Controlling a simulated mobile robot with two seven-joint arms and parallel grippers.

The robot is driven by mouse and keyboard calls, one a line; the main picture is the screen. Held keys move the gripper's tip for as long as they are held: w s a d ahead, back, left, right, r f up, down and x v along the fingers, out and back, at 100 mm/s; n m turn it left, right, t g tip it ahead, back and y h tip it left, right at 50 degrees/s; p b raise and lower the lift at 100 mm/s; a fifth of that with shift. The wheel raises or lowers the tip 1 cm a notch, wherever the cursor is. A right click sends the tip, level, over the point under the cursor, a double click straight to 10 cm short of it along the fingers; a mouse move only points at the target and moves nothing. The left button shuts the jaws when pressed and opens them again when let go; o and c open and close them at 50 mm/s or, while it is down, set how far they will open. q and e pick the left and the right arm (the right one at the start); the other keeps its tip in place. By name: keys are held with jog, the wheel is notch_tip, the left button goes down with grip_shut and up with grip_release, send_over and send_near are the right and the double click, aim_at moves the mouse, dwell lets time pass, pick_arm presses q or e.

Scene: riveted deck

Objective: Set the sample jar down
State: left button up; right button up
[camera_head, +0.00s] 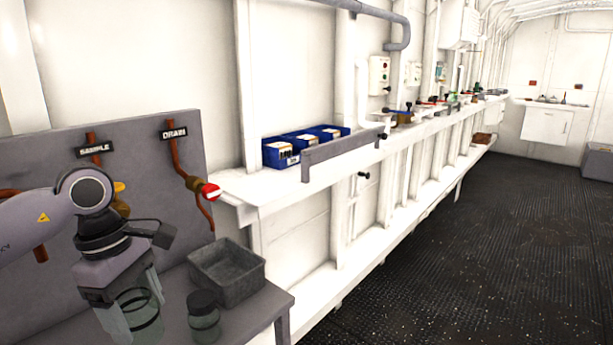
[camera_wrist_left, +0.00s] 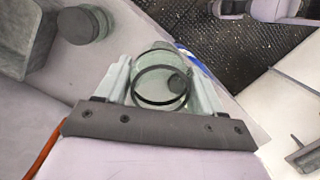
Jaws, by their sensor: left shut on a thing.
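My left gripper (camera_head: 128,312) comes in from the left and is shut on a clear glass jar with a dark rim, the sample jar (camera_head: 148,322). In the left wrist view the sample jar (camera_wrist_left: 161,76) sits between the two fingers of the gripper (camera_wrist_left: 158,88), with its open mouth toward the camera. The jar looks empty. Its bottom is cut off in the head view, so I cannot tell whether it touches the grey bench (camera_head: 262,305). My right gripper is not in view.
A second jar with a dark lid (camera_head: 203,318) stands right of the held jar. A grey open bin (camera_head: 226,272) is behind it. The back panel carries SAMPLE (camera_head: 95,149) and DRAIN (camera_head: 174,132) labels, pipes and a red-white valve knob (camera_head: 210,191). Blue boxes (camera_head: 281,153) sit on the white shelf.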

pick_arm(q)
jog(key=s+d+f+m+y, duration=0.1)
jog(key=s+f+m, duration=0.1)
jog(key=m, duration=0.6)
jog(key=s+d+f+m+g+p, duration=0.1)
jog(key=s+d+f+m, duration=0.1)
jog(key=f+m, duration=0.3)
jog(key=m, duration=0.2)
jog(key=shift+s+d+f+m+y, duration=0.25)
jog(key=shift+f+m+y, duration=0.05)
jog(key=shift+m+y, duration=0.1)
jog(key=shift+w+d, duration=0.1)
jog(key=shift+w, duration=0.05)
